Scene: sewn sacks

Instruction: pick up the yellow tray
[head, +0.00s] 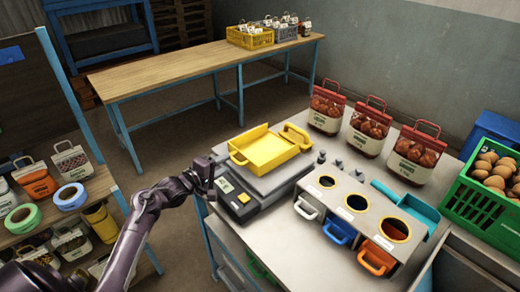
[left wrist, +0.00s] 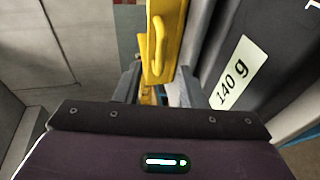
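The yellow tray (head: 266,153) sits on the dark scale (head: 240,203) at the left end of the grey worktable. It has a loop handle on its left side and another at its right. My left gripper (head: 205,176) is beside the scale's left edge, left of the tray's near handle. In the left wrist view the tray's yellow handle (left wrist: 158,45) lies ahead, in line with the gap between my two open fingers (left wrist: 158,88). I cannot tell whether the fingers touch it. My right gripper is in neither view.
A dispenser box with round openings and coloured handles (head: 355,215) stands right of the scale. Red-topped bags (head: 367,130) line the table's back. A green crate (head: 485,185) holds brown round items. A wooden bench (head: 180,70) is behind; a shelf with rolls and bags is left.

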